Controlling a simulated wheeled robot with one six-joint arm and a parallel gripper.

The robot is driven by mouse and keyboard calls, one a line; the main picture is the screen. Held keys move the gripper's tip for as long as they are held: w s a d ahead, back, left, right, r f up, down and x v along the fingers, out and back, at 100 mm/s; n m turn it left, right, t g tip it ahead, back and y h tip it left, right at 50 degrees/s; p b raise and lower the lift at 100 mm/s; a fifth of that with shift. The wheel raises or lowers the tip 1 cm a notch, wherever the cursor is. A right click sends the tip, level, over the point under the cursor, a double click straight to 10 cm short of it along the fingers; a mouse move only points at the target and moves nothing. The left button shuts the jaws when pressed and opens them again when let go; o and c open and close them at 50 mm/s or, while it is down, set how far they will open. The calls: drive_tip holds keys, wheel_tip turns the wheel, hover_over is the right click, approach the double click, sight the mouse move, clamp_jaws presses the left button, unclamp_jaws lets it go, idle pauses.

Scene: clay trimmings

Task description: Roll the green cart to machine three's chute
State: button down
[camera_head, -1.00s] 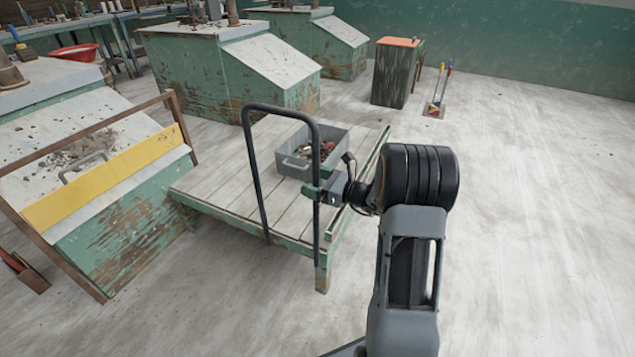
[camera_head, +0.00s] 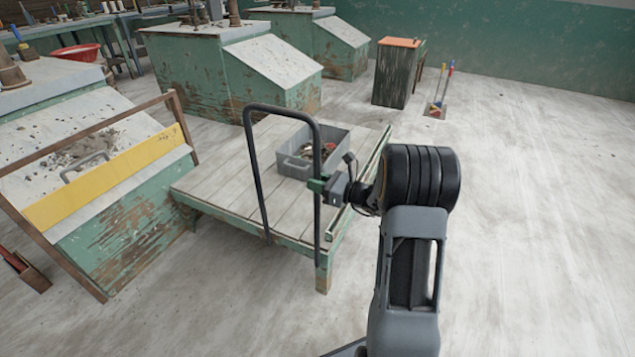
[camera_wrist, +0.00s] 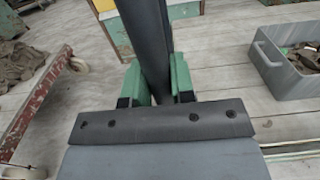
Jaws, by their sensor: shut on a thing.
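The green cart (camera_head: 233,185) has a pale plank deck, a worn green frame and a tall black push handle (camera_head: 262,190) on its near side. My gripper (camera_head: 319,186) is shut on the right upright of that handle. In the wrist view the dark bar (camera_wrist: 150,50) runs between my two green fingers (camera_wrist: 158,88). A grey bin (camera_head: 297,160) with scraps in it sits on the deck. Green machines with sloped pale tops stand at the near left (camera_head: 120,215), behind the cart (camera_head: 215,75) and farther back (camera_head: 320,45). I cannot read which is machine three.
A dark cabinet with an orange top (camera_head: 396,75) and a dustpan set (camera_head: 437,100) stand at the back. A rusty red wheeled frame (camera_wrist: 45,105) shows in the wrist view. The right floor is clear.

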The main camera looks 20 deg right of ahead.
drive_tip(key=shift+s+a, duration=0.1)
drive_tip(key=s+a, duration=0.5)
drive_tip(key=shift+s+a+p, duration=0.15)
drive_tip(key=shift+a+p, duration=0.2)
drive_tip(key=shift+a, duration=0.05)
idle(0.3)
drive_tip(key=s+a, duration=0.5)
drive_tip(key=a, duration=0.1)
drive_tip(key=shift+s, duration=0.2)
drive_tip(key=shift+d, duration=0.1)
drive_tip(key=shift+r+p, duration=0.1)
drive_tip(key=shift+p, duration=0.35)
